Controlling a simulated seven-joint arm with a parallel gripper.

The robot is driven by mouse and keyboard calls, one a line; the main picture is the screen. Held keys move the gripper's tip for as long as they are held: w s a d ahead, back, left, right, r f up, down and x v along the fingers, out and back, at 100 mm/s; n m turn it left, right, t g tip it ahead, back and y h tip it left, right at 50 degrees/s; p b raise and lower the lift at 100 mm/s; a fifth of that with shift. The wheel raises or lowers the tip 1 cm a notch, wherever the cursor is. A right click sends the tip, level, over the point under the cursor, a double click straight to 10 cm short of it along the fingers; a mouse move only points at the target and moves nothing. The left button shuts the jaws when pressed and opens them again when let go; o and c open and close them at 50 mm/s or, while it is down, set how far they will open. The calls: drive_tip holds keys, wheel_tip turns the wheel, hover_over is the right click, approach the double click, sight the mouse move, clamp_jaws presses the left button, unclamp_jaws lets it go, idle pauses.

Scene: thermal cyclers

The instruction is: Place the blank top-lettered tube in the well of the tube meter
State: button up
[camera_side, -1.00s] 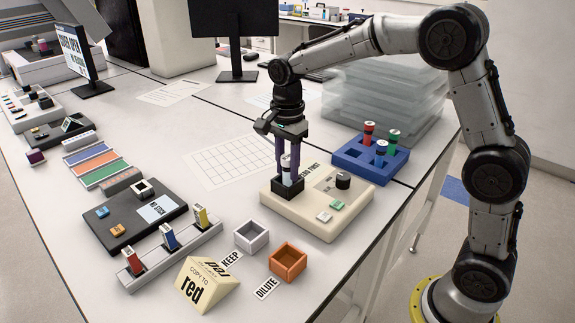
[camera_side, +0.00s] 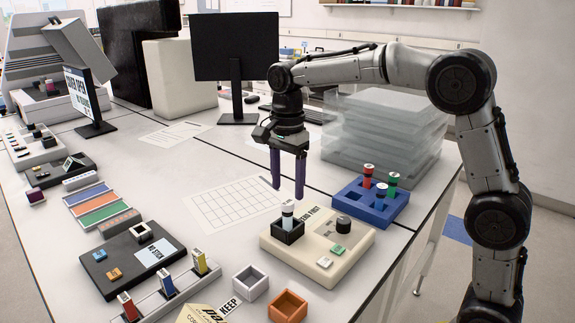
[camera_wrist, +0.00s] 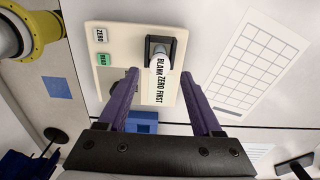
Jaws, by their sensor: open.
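The tube (camera_side: 287,214) has a white cap and stands in the black square well (camera_side: 288,232) of the cream tube meter (camera_side: 345,262). It looks upright, with its lower part hidden by the well. In the wrist view, the well (camera_wrist: 172,40) shows beyond the fingertips, with the tube (camera_wrist: 158,53) in it and black lettering beside it. My gripper (camera_side: 287,190) is open and empty. Its purple fingers are above the well, clear of the tube. They also show in the wrist view (camera_wrist: 161,78).
A blue rack (camera_side: 349,205) with red-, blue- and green-capped tubes stands right of the meter. White (camera_side: 250,284) and orange (camera_side: 288,307) boxes sit in front. Clear stacked boxes (camera_side: 382,130) stand behind the rack. A printed grid sheet (camera_side: 220,205) lies flat to the left.

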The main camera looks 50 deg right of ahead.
wheel_tip(320, 180, up, 5)
drive_tip(key=shift+f, duration=0.1)
drive_tip(key=s+r+n+t, duration=0.1)
drive_tip(key=s+n+t, duration=0.2)
drive_tip(key=s+n, duration=0.85)
drive_tip(key=s+f+n+t, duration=0.1)
drive_tip(key=s+f+n, duration=0.2)
drive_tip(key=s, duration=0.4)
drive_tip(key=s+f+n+t, duration=0.1)
drive_tip(key=s+f+n, duration=0.2)
drive_tip(key=s, duration=0.4)
drive_tip(key=shift+s+d+f+t, duration=0.25)
drive_tip(key=shift+s+f+t, duration=0.05)
drive_tip(key=shift+f, duration=0.3)
